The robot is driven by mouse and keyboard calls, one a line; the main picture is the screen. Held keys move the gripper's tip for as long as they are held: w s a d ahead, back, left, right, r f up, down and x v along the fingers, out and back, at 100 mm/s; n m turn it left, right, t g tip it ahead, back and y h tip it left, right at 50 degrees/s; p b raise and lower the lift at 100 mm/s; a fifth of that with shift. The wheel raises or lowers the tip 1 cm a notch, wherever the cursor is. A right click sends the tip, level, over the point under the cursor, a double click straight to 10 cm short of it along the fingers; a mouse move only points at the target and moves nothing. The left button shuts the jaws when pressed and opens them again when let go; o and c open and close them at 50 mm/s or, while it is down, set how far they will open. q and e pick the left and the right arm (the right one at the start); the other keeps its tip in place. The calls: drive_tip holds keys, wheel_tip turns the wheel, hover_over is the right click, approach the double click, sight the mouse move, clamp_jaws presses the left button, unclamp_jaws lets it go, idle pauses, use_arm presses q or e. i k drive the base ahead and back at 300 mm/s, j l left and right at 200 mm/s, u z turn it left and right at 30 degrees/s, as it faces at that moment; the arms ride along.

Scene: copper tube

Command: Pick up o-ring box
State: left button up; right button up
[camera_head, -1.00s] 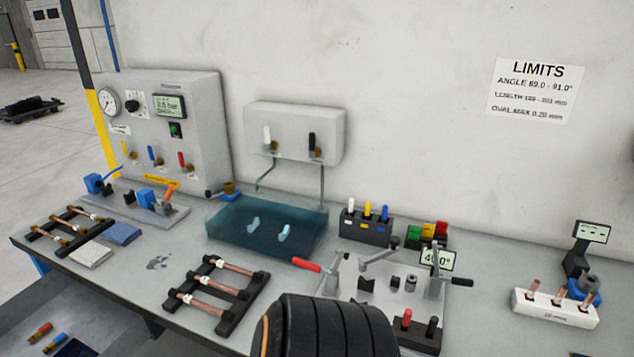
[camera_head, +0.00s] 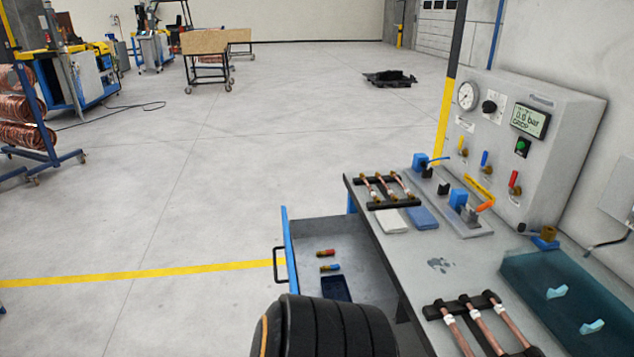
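An open drawer (camera_head: 352,252) under the left end of the workbench holds a small dark blue box (camera_head: 336,288) near its front. The box may be the o-ring box, but no label can be read on it. Its lower part is cut off from sight by a black ribbed part at the bottom of the view. A red fitting (camera_head: 325,252) and a blue fitting (camera_head: 330,267) lie in the drawer behind the box. Neither of my grippers is in view.
On the bench (camera_head: 405,250) stand a rack of copper tubes (camera_head: 388,188), folded cloths (camera_head: 391,221), a gauge panel (camera_head: 545,150) and a teal water tank (camera_head: 590,300). A second tube rack (camera_head: 480,320) is nearer. Open floor (camera_head: 180,210) with a yellow line lies left.

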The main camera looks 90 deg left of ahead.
sight(335, 287)
drive_tip(key=i+u, duration=0.1)
drive_tip(key=u, duration=2.6)
drive_tip(key=z, duration=0.4)
